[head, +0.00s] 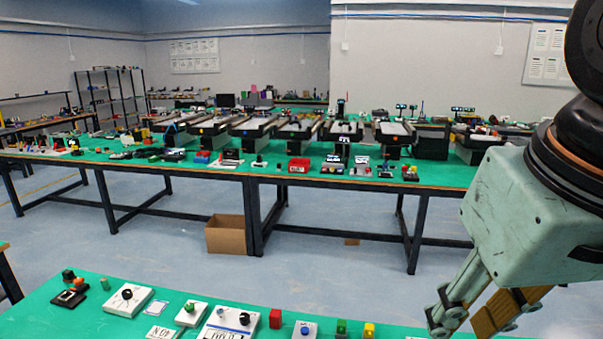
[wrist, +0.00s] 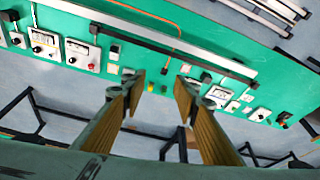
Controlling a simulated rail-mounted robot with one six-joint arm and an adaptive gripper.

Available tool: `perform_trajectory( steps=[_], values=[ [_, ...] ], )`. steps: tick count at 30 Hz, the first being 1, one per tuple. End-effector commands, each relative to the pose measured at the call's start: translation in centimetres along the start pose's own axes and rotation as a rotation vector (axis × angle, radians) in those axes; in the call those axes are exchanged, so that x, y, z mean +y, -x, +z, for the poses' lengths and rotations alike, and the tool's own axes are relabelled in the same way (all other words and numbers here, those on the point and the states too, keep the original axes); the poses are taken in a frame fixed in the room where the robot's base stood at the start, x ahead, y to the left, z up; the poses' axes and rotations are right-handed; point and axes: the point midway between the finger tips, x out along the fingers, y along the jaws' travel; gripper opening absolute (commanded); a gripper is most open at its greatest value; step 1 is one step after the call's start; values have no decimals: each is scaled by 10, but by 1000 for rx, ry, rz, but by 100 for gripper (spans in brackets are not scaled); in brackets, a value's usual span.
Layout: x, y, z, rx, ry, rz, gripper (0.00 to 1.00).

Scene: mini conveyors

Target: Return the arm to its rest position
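My gripper (head: 472,322) hangs at the lower right of the head view, above the right end of the near green table (head: 185,285). Its green housing fills the right edge, and its fingertips run close to the bottom border. In the wrist view my gripper (wrist: 160,84) shows two yellow-brown padded fingers standing apart, with nothing between them. It is open and empty. The wrist camera looks down past the fingers at a green table (wrist: 130,22) and the floor. The arm's upper links are mostly out of view.
A long green table (head: 440,173) with several mini conveyors (head: 295,130) stands across an aisle. A cardboard box (head: 226,236) sits on the floor. The blue-grey aisle floor is mostly clear.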

Motion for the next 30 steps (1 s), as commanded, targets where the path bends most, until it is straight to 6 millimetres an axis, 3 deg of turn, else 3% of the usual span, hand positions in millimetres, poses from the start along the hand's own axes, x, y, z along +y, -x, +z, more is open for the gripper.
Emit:
perform_trajectory(
  steps=[3,10,30],
  values=[
    [5,1,19,10,-6,5,28],
    [9,0,41,20,-10,10,28],
    [10,0,46,21,-10,12,28]
  ],
)
